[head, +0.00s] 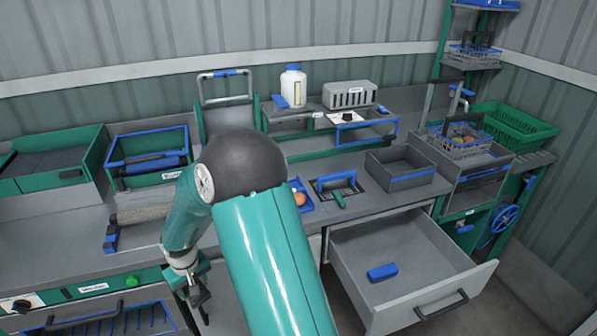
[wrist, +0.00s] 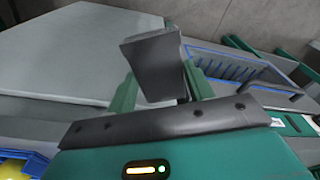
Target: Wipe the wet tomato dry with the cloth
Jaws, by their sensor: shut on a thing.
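An orange-red tomato (head: 300,198) sits in a small blue tray (head: 307,207) on the bench, partly hidden by my arm; I cannot tell if it is wet. My gripper (head: 197,288) hangs at the left, in front of the bench edge and apart from the tomato. In the wrist view my green fingers (wrist: 162,92) are shut on a grey flat-faced piece (wrist: 150,55). I cannot tell whether this piece is the cloth. No other thing is clearly a cloth.
An open grey drawer (head: 440,242) juts out at the right with a blue block (head: 382,272) inside. A grey bin (head: 400,178) stands on the bench.

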